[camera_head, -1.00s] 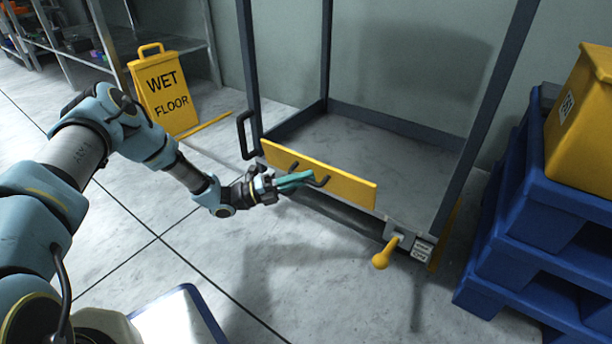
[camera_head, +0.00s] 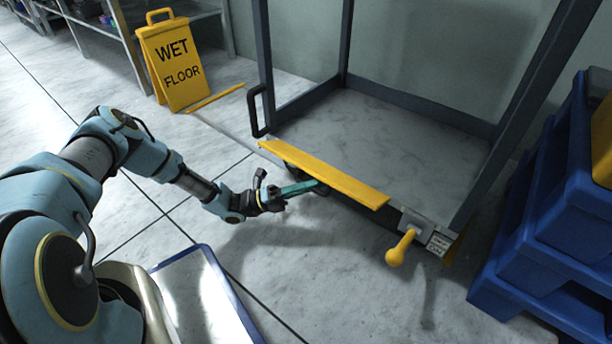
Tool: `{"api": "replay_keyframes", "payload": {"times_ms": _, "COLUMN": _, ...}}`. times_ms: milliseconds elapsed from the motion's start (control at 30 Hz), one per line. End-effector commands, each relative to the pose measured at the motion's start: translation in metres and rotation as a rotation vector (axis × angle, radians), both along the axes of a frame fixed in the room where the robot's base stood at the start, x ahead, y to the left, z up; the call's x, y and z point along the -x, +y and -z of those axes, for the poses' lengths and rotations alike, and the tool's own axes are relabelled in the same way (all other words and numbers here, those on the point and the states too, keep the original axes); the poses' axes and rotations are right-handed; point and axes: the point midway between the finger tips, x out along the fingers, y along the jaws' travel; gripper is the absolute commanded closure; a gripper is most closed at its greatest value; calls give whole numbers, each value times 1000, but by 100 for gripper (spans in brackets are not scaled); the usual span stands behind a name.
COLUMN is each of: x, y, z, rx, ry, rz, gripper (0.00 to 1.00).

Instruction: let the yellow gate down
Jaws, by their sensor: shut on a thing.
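The yellow gate (camera_head: 335,178) is a long flat bar along the front edge of a dark-framed cart (camera_head: 415,118). It looks tilted, with its broad face turned partly upward. My gripper (camera_head: 305,187) is at the gate's front side, left of its middle, with teal fingers reaching to it. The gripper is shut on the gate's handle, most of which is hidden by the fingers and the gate. A yellow knob lever (camera_head: 401,247) sticks out at the cart's front right corner, apart from my gripper.
A yellow wet floor sign (camera_head: 172,62) stands at the back left. Stacked blue pallets (camera_head: 545,225) with a yellow bin (camera_head: 602,140) stand close on the right. A black handle (camera_head: 258,110) is on the cart's left post. Floor in front of the cart is clear.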

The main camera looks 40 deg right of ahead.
Motion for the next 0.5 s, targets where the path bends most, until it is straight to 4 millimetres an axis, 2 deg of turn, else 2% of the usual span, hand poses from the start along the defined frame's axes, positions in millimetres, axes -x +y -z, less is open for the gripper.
{"api": "replay_keyframes", "payload": {"times_ms": 200, "x": 4, "y": -1, "z": 9, "rx": -2, "ry": -1, "rz": -1, "gripper": 100}}
{"api": "replay_keyframes", "payload": {"times_ms": 500, "x": 6, "y": -2, "z": 12, "rx": -1, "ry": 0, "rz": 0, "gripper": 100}}
